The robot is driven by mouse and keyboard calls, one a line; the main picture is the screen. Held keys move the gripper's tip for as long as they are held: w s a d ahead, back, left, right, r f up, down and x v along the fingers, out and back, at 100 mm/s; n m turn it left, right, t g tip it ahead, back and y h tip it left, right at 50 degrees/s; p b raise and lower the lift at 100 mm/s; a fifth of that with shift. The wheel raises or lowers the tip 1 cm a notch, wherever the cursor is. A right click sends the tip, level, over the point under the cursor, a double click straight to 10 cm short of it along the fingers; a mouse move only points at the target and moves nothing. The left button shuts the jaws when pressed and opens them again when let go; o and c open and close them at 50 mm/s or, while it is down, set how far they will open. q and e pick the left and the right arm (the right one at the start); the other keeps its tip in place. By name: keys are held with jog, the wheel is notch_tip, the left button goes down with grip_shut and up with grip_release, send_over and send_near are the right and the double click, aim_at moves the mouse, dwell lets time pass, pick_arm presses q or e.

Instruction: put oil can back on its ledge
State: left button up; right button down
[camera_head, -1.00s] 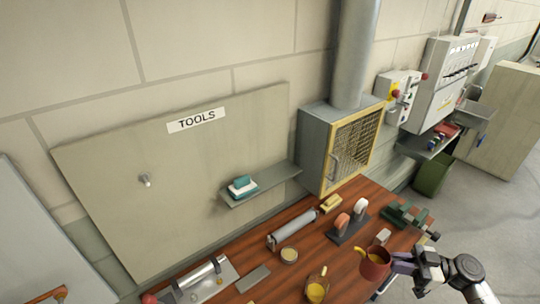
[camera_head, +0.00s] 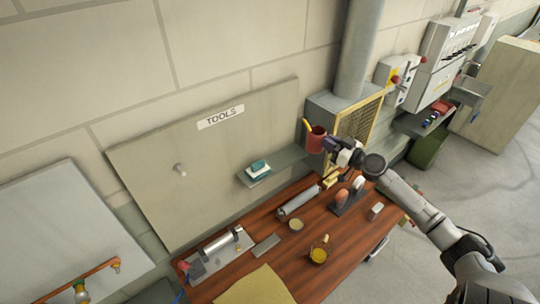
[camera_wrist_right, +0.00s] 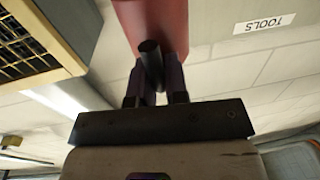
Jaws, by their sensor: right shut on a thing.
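The oil can (camera_head: 316,140) is red with a yellow spout. My right gripper (camera_head: 330,145) is shut on it from its right side and holds it in the air near the right end of the ledge (camera_head: 291,158). In the wrist view the can's red body (camera_wrist_right: 150,25) fills the top middle, and the gripper fingers (camera_wrist_right: 155,80) close on its dark handle. The can looks roughly upright. Whether it is over the ledge or in front of it I cannot tell. My left gripper is not in view.
A grey cabinet with a mesh front (camera_head: 358,120) is just right of the can. The wooden bench (camera_head: 285,235) below holds a grey cylinder (camera_head: 297,202), a yellow-filled cup (camera_head: 319,254) and other items.

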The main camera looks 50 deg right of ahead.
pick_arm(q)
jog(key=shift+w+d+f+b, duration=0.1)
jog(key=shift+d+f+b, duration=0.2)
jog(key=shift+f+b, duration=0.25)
pick_arm(e)
jog(key=w+f+m+h, duration=0.1)
jog(key=w+f, duration=0.8)
jog(key=w, duration=0.2)
jog(key=shift+f+h, duration=0.3)
jog(key=shift+h, duration=0.1)
jog(key=shift+f, duration=0.15)
jog(key=c, duration=1.1)
grip_release()
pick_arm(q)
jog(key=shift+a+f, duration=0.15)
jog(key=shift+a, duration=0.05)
